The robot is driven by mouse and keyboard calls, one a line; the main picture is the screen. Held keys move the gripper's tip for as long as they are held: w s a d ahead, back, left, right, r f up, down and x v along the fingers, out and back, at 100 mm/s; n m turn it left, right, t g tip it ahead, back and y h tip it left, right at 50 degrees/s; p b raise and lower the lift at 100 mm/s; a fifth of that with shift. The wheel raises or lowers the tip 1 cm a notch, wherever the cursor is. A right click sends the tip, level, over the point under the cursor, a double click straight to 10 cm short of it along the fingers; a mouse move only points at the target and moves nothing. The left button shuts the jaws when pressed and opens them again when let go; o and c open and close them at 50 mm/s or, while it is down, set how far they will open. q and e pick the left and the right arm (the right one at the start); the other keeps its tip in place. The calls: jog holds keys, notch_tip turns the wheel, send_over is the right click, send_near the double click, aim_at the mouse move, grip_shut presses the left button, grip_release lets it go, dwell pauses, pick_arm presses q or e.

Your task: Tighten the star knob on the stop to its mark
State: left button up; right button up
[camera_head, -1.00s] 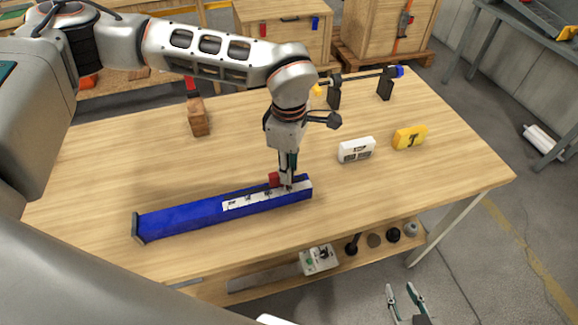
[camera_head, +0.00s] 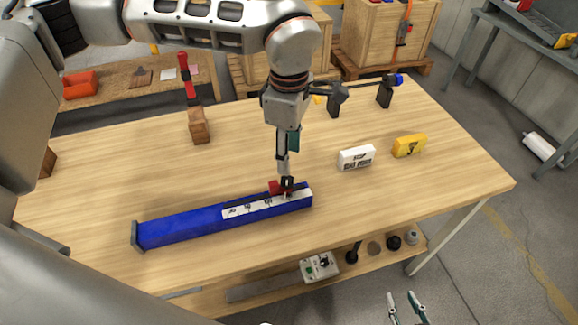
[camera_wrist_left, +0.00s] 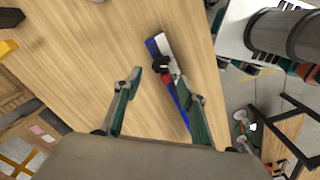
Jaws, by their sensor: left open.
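A blue rail (camera_head: 185,227) with a white scale strip (camera_head: 250,206) lies on the wooden table. My right gripper (camera_head: 406,301) is at the bottom edge, fingers apart and empty.
A white labelled block (camera_head: 356,158) and a yellow block (camera_head: 409,146) lie right of the rail. A wooden block with a red handle (camera_head: 198,126) stands behind it. A black clamp-like bar (camera_head: 360,88) stands at the back. The table's front edge (camera_head: 350,232) is close to the rail.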

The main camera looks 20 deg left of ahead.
pick_arm(q)
jog(key=shift+r, duration=2)
